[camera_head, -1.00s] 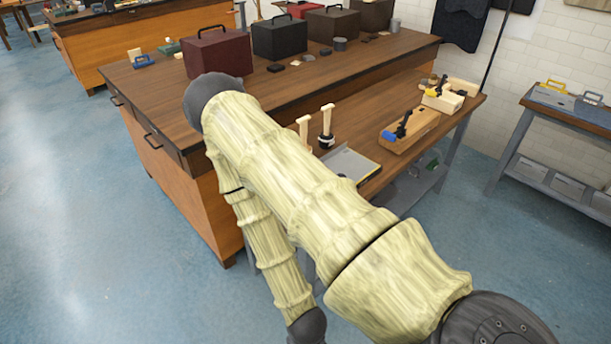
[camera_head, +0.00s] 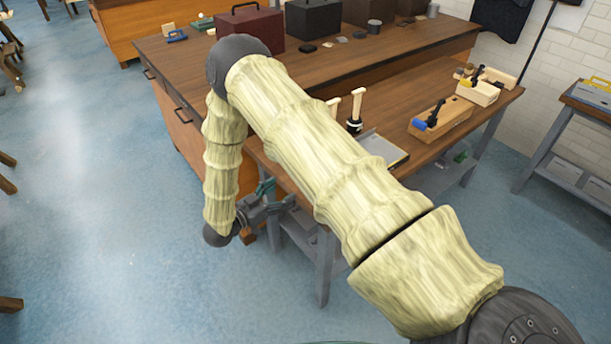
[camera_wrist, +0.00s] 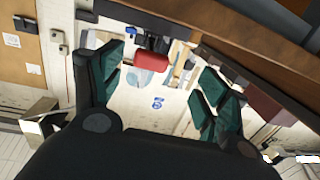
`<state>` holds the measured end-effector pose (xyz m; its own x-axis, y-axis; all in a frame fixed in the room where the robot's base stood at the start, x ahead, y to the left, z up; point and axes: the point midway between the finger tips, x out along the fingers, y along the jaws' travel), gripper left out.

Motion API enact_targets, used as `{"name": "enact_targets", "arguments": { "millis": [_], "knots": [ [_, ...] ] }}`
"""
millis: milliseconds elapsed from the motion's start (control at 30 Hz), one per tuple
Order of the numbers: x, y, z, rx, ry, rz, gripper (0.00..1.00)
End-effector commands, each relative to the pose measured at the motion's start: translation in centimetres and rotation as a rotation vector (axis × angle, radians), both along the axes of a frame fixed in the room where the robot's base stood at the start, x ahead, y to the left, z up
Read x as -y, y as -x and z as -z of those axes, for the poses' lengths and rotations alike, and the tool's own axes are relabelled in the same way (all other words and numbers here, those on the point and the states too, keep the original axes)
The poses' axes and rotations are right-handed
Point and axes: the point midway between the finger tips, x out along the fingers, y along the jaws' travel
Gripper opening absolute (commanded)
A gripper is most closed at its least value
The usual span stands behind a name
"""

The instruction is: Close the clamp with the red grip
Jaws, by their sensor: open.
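My gripper (camera_wrist: 163,72) is open, with dark green finger pads spread apart in the wrist view. In the head view my gripper (camera_head: 268,199) shows partly at the near left end of the small workbench. A red grip (camera_wrist: 151,62) with a dark part above it shows between the fingers in the wrist view, beyond them and apart from them. The clamp's body is mostly unclear there. I cannot make out the red grip in the head view, where my arm covers part of the bench.
The small workbench (camera_head: 440,152) holds a clamp with a blue grip (camera_head: 430,118) on a wooden block, another block with a clamp (camera_head: 477,88), and wooden-handled tools (camera_head: 357,105). A larger brown bench (camera_head: 190,72) with cases stands behind. Blue floor (camera_head: 110,220) is open at left.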

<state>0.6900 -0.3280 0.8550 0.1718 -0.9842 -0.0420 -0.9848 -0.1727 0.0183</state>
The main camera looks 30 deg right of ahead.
Motion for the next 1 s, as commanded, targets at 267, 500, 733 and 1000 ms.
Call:
{"name": "enact_targets", "arguments": {
  "millis": [267, 500, 733, 1000],
  "knots": [
    [0.0, 0.0, -1.8, 0.023, 0.041, 0.098, 0.75],
    [3.2, -0.2, -2.0, 0.023, 0.04, 0.098, 0.75],
    [6.9, -0.5, -2.0, 0.023, 0.039, 0.098, 0.75],
    [9.7, -0.8, -1.8, 0.023, 0.039, 0.096, 0.75]
  ]
}}
